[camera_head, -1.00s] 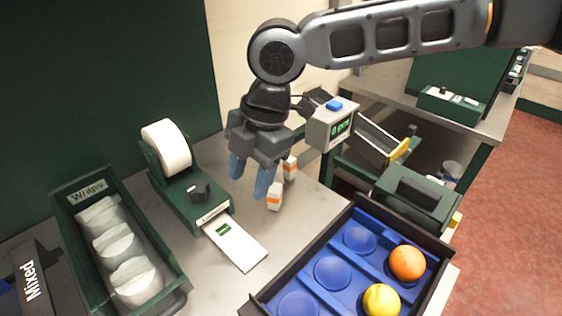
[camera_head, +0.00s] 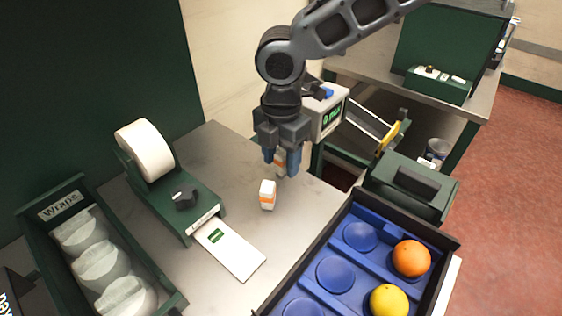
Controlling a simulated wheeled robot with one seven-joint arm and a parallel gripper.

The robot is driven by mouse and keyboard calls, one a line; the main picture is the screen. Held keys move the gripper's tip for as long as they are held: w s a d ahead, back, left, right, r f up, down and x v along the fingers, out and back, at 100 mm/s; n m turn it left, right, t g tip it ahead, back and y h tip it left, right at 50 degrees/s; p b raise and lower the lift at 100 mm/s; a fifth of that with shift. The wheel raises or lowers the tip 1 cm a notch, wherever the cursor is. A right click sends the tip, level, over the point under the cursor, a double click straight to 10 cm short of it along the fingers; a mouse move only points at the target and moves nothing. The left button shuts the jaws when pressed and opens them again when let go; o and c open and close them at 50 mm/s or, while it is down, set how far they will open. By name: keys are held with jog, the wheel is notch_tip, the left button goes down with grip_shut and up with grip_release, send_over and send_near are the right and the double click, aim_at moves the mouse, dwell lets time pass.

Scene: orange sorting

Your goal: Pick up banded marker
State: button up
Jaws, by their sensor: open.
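Two small white markers with orange bands stand on the grey table. The nearer banded marker (camera_head: 267,195) is upright and in clear view. The farther banded marker (camera_head: 279,162) stands behind it, partly hidden by my gripper's fingers. My gripper (camera_head: 281,168) points down with its blue fingertips apart, one on each side of the farther marker in the picture. I cannot tell whether the fingers touch it.
A black tray with blue cups (camera_head: 335,274) holds an orange (camera_head: 411,258) and a yellow fruit (camera_head: 389,300) at right. A label dispenser (camera_head: 190,201) and a Wraps bin (camera_head: 57,208) stand at left. A grey display box (camera_head: 331,112) is close behind my gripper.

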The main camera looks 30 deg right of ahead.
jog(key=shift+f, duration=0.35)
jog(key=shift+c, duration=0.2)
grip_shut()
